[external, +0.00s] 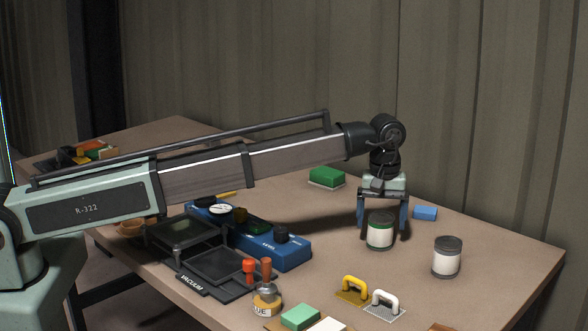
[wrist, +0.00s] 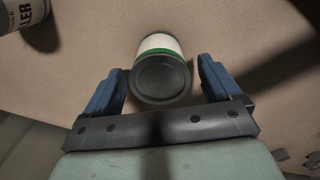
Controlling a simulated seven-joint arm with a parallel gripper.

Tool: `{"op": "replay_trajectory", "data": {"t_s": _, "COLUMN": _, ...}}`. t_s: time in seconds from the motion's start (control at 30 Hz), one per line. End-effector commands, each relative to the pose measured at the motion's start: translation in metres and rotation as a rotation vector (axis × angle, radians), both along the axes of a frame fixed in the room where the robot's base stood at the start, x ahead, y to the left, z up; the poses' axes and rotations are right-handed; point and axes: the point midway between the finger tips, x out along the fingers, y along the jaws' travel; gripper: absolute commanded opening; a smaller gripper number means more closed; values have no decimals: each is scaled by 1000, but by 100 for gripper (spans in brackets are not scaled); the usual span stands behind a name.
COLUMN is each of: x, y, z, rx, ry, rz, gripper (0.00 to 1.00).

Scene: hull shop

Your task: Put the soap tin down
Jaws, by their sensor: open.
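A white tin with a dark lid and a green band (external: 380,236) stands upright on the table, by its look, below and between the fingers of my gripper (external: 383,226). I take it for the soap tin, but its label cannot be read. In the wrist view this tin (wrist: 161,78) lies between the two blue fingers of my gripper (wrist: 161,68), with a gap on each side. My gripper is open and points down. How deep the tin sits between the fingers is hard to tell.
A second white tin (external: 446,258) stands to the right; its label, ending in "LLER", shows in the wrist view (wrist: 36,14). A blue block (external: 425,213) and a green block (external: 327,176) lie behind. Yellow (external: 353,290) and white (external: 384,303) handled pads lie in front. A blue unit (external: 262,247) is left.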

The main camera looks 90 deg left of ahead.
Motion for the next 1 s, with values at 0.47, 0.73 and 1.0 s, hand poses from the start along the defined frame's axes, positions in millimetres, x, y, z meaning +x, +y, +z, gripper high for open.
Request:
{"op": "replay_trajectory", "data": {"t_s": 0.47, "x": 1, "y": 0, "z": 75, "rx": 0, "ry": -1, "rz": 0, "gripper": 91}}
{"op": "replay_trajectory", "data": {"t_s": 0.73, "x": 0, "y": 0, "z": 83, "rx": 0, "ry": 0, "rz": 0, "gripper": 91}}
{"op": "replay_trajectory", "data": {"t_s": 1.0, "x": 0, "y": -2, "z": 82, "rx": 0, "ry": 0, "rz": -3, "gripper": 99}}
